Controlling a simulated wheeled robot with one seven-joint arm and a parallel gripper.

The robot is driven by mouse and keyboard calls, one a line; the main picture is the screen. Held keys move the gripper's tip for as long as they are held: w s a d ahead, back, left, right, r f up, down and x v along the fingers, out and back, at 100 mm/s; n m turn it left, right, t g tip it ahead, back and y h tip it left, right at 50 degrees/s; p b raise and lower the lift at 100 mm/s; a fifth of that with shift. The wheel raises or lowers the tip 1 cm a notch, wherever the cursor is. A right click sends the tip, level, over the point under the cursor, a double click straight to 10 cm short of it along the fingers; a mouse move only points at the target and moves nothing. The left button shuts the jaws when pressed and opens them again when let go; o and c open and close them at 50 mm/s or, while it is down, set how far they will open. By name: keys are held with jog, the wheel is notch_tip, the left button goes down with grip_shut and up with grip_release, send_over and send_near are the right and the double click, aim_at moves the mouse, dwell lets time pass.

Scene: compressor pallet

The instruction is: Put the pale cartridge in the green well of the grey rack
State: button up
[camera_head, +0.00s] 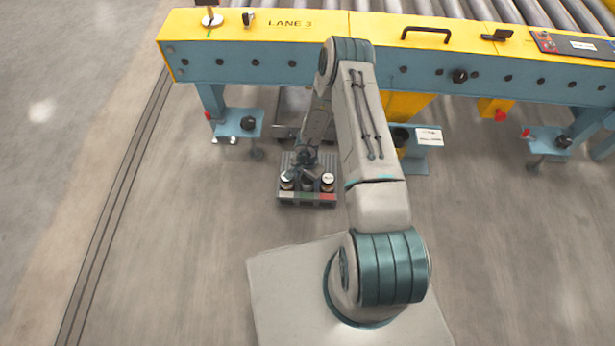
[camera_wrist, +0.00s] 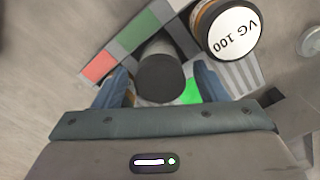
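The grey rack (camera_head: 300,204) stands on the floor below my arm, with pale, green and red patches along its front edge. Its green patch (camera_wrist: 138,32) and red patch (camera_wrist: 98,66) show in the wrist view. A dark grey cylinder (camera_wrist: 161,78) stands in the rack behind the green patch, with a bright green area (camera_wrist: 191,92) beside it. My gripper (camera_wrist: 160,72) is around this cylinder, one finger on each side, with narrow gaps visible. It looks open. No clearly pale cartridge can be told apart; the cylinder's lower end is hidden.
Another white-topped canister (camera_head: 328,179) stands at the rack's right. The blue and yellow conveyor (camera_head: 270,62) lies beyond. Floor on the left is clear.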

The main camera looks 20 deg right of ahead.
jog(key=w+a+r+n+t+y+p, duration=0.1)
jog(key=w+a+r+n+p, duration=0.1)
jog(key=r, duration=1.1)
jog(key=w+a+r+n+t+y+p, duration=0.1)
jog(key=a+r+n+t+p, duration=0.1)
jog(key=r, duration=1.1)
jog(key=w+a+r+n+t+y+p, duration=0.1)
jog(key=w+a+r+n+p, duration=0.1)
jog(key=r, duration=1.2)
jog(key=s+r+n+g, duration=0.1)
jog(key=s+r+n, duration=0.3)
jog(key=s+r, duration=0.75)
jog(key=s+d+r+g+h, duration=0.1)
jog(key=s+d+r, duration=0.1)
jog(key=s, duration=0.5)
jog(key=s+d+r+h, duration=0.2)
jog(key=s+d+r, duration=0.1)
jog(key=s, duration=0.4)
jog(key=shift+s+d+r+n+g, duration=0.15)
jog(key=shift+d+r+n+g, duration=0.15)
jog(key=shift+g, duration=0.1)
